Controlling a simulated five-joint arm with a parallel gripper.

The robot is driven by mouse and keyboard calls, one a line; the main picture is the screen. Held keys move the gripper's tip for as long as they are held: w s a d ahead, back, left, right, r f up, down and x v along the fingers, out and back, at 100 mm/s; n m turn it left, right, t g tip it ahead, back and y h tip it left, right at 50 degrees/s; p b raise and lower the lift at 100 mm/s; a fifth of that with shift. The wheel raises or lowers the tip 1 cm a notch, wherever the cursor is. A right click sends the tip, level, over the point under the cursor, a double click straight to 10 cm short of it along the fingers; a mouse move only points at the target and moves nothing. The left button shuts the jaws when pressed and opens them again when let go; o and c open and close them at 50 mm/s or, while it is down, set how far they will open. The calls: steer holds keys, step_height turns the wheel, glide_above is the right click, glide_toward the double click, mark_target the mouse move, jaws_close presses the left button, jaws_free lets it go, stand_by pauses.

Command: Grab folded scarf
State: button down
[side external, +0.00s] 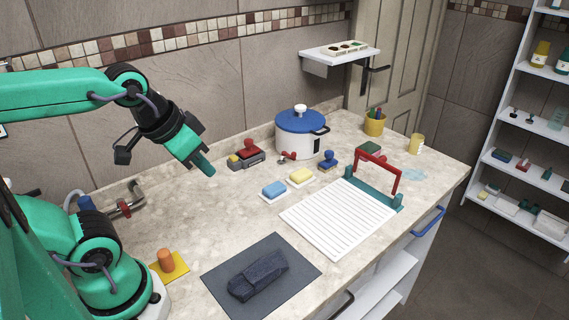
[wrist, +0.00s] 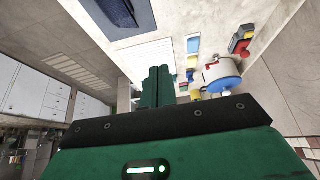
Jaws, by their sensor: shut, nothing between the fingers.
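The folded scarf (side external: 258,277) is a dark navy bundle lying on a dark grey mat (side external: 291,247) near the front of the counter. In the wrist view the scarf (wrist: 117,10) shows at the top left, partly cut off by the frame edge, on the mat (wrist: 145,12). My gripper (side external: 207,168) is up in the air over the back left of the counter, well apart from the scarf and higher than it. Its green fingers are together and empty; they also show in the middle of the wrist view (wrist: 159,72).
A white ribbed board (side external: 337,218) lies right of the mat, with a red-handled teal frame (side external: 380,176) at its far end. Blue (side external: 274,189) and yellow (side external: 300,176) sponges and a blue-lidded pot (side external: 300,132) stand behind. An orange peg (side external: 166,260) stands left of the mat.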

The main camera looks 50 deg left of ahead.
stand_by(0.4)
steer(key=shift+c, duration=1.6)
jaws_free()
steer(key=shift+w, duration=0.1)
steer(key=n+g, duration=0.1)
steer(key=g, duration=0.4)
glide_above(269, 259)
step_height(269, 259, down, 15)
steer(key=shift+a+f, duration=0.1)
steer(key=shift+a, duration=0.05)
steer(key=shift+d+f+g, duration=0.2)
steer(key=shift+f+g, duration=0.1)
steer(key=shift+f, duration=1.4)
